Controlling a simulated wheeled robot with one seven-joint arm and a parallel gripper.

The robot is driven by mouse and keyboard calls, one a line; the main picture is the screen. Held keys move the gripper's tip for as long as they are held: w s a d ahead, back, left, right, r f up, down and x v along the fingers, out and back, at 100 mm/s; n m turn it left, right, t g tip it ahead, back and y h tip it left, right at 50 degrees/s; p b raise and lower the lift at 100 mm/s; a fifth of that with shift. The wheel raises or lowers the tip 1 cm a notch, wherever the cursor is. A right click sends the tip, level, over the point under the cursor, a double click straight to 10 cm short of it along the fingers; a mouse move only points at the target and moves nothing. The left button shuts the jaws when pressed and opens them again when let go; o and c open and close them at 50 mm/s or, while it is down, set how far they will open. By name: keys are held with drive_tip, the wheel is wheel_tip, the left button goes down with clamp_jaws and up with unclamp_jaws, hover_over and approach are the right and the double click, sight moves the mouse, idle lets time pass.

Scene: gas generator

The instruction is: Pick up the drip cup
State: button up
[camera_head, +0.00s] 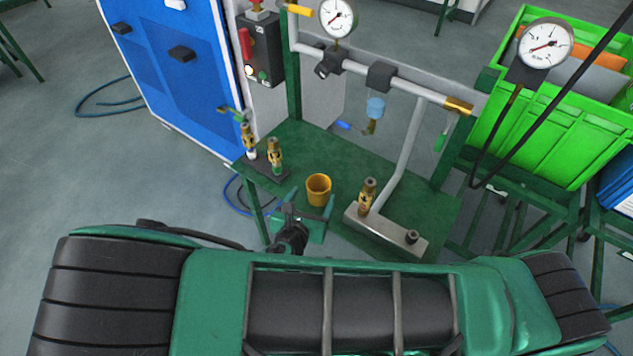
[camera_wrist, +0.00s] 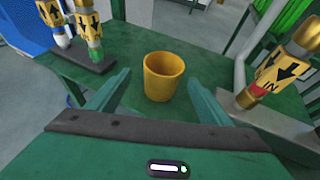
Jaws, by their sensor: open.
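The drip cup (camera_head: 318,190) is a small yellow, open-topped cup standing upright on the green table (camera_head: 340,160). In the wrist view the cup (camera_wrist: 163,76) stands just ahead of and between the lines of my two green fingers. My gripper (camera_head: 309,212) is at the table's near edge, close in front of the cup. In the wrist view my gripper (camera_wrist: 150,92) is open, and nothing is held. I cannot tell how far the fingertips are from the cup wall.
Two brass valves (camera_head: 275,155) stand on a dark block left of the cup. Another brass valve (camera_head: 367,197) stands on a grey metal block (camera_head: 385,232) to the right. Pipework with gauges (camera_head: 338,18) crosses above the table. A green crate (camera_head: 540,125) is at right.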

sight(321, 182)
drive_tip(key=x, duration=0.4)
drive_tip(key=shift+w+f, duration=0.1)
drive_tip(key=shift+w, duration=0.3)
drive_tip(key=x, duration=0.4)
drive_tip(key=shift+w+d, duration=0.1)
drive_tip(key=shift+d, duration=0.3)
drive_tip(key=shift+w+d+f, duration=0.1)
drive_tip(key=shift+w, duration=0.3)
drive_tip(key=shift+c, duration=0.2)
drive_tip(key=c, duration=1.1)
